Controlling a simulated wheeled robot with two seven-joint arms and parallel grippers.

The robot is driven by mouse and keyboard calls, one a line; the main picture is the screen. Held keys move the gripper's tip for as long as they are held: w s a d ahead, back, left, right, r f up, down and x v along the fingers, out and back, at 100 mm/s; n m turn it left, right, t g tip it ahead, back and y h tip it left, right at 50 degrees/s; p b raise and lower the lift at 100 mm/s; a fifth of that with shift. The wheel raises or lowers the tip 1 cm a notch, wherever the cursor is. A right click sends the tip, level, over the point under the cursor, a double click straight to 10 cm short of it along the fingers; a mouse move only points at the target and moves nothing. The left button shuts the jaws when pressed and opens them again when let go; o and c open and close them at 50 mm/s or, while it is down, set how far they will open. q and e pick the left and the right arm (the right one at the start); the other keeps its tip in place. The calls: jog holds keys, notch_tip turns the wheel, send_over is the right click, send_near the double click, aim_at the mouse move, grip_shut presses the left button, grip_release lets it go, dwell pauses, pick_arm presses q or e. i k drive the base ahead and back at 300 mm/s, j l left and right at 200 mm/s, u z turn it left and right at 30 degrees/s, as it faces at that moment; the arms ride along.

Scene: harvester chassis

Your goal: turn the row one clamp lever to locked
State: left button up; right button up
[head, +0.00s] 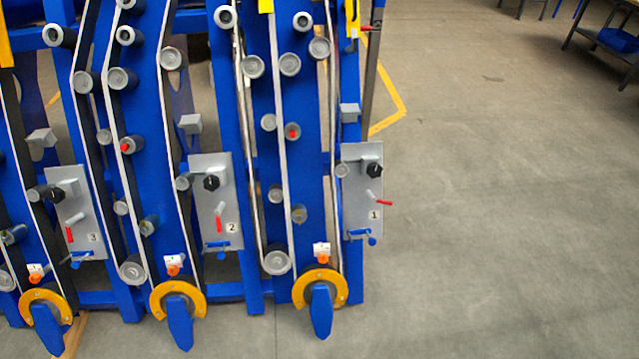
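The row one plate (361,215) is a grey panel marked 1 on the right edge of the blue chassis. Its clamp lever (383,202) has a red handle that points right and slightly down, past the plate's edge. A black knob (374,170) sits above the lever and a small blue handle (362,235) sits below it. On the row two plate (207,200), the red lever (219,224) points down. On the row three plate (88,195), the red lever (70,234) also points down. Neither of my grippers is in view.
The blue chassis (309,110) with rollers and white belts fills the left half. Blue pointed noses (321,312) with yellow rings stick out at its bottom. The concrete floor (500,200) on the right is clear. A dark workbench (605,40) stands far back right.

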aim_at(383, 202)
jog(key=i+l, duration=0.1)
jog(key=l, duration=0.35)
jog(key=i+l, duration=0.1)
jog(key=l, duration=0.3)
jog(key=i+l+u, duration=0.1)
jog(key=l, duration=0.35)
